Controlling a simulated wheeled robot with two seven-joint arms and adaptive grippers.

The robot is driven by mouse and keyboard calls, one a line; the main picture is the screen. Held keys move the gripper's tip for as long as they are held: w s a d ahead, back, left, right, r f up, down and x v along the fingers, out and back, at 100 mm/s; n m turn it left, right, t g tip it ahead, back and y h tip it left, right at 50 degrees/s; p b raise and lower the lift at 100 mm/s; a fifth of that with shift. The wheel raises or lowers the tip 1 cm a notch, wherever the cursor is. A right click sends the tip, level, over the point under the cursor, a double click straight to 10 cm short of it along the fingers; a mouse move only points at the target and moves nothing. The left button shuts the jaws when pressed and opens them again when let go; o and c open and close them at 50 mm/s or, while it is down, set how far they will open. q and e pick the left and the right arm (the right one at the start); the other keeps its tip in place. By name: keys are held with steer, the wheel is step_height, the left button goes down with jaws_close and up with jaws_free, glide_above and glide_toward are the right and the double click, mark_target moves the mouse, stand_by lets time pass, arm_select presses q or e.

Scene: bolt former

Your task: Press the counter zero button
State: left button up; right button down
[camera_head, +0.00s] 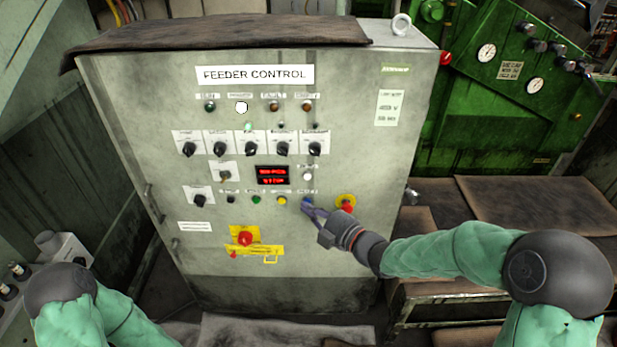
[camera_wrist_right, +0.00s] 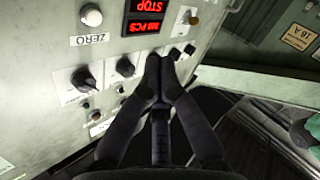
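The counter zero button is a small round white button (camera_head: 307,176) on the grey feeder control panel, right of the red display (camera_head: 272,175). It also shows in the right wrist view (camera_wrist_right: 91,16), beside a label reading ZERO (camera_wrist_right: 89,39). My right gripper (camera_head: 308,208) is below the white button, by the blue button (camera_head: 307,200) in the bottom row. In the right wrist view its dark fingertips (camera_wrist_right: 160,60) are together with nothing between them. They are apart from the white button; whether they touch the panel cannot be told. My left gripper is out of view.
A yellow button (camera_head: 282,200) and a red emergency stop (camera_head: 346,203) flank the right gripper. A red-and-yellow main switch (camera_head: 245,237) sits lower left. A row of black knobs (camera_head: 250,149) is above the display. Green machinery (camera_head: 510,90) stands right of the cabinet.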

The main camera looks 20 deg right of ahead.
mark_target(307, 176)
steer(key=shift+w, duration=0.1)
steer(key=shift+w+d+p, duration=0.1)
steer(key=shift+w+d, duration=0.3)
steer(key=shift+w, duration=1)
steer(key=shift+w+d+p, duration=0.1)
steer(key=shift+w+d, duration=0.35)
steer(key=shift+w, duration=0.9)
steer(key=shift+w+d+p, duration=0.1)
steer(key=shift+w+d, duration=0.3)
steer(key=shift+w, duration=1)
steer(key=shift+w, duration=0.2)
steer(key=shift+w+d, duration=0.1)
steer(key=shift+w, duration=0.1)
steer(key=shift+w+d, duration=0.15)
steer(key=shift+w, duration=0.2)
steer(key=shift+s+b, duration=0.15)
steer(key=shift+b, duration=0.2)
steer(key=shift+s+a, duration=0.25)
steer(key=shift+s, duration=0.35)
